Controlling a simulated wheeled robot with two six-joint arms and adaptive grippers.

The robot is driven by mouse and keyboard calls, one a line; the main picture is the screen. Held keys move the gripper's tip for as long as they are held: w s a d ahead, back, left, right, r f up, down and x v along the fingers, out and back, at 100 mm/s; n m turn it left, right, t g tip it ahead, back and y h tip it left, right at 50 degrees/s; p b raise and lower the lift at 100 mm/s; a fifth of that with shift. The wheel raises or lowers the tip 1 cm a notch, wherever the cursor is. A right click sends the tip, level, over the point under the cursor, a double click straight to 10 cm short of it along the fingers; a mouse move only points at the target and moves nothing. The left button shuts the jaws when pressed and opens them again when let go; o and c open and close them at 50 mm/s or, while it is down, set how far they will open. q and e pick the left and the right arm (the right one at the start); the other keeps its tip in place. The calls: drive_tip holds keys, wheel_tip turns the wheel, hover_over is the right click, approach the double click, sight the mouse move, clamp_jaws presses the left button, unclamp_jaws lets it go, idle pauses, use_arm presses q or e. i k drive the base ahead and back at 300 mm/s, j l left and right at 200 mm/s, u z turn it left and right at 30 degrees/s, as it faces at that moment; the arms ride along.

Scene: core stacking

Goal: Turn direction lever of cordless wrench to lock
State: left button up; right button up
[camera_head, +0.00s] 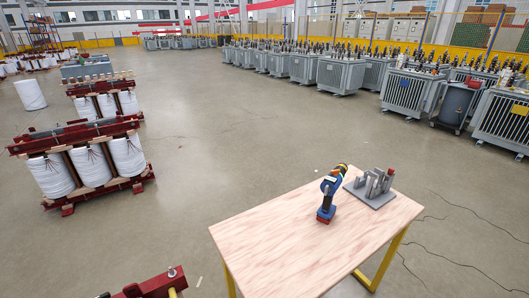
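The cordless wrench (328,197) stands upright on its battery foot on the wooden table (270,235), near the table's far edge. It is blue and black with a red part at the base and yellow near the head. Its head points up and to the right, away from me. The direction lever is too small to make out. Neither of my grippers shows in the head view.
A grey fixture (371,188) with several upright blocks stands on the table just right of the wrench. The table's left and front parts are bare. A red metal frame (150,285) shows at the bottom left. Transformer cores (85,160) stand on the floor at left.

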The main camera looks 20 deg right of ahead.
sight(336, 172)
drive_tip(key=z, duration=1.35)
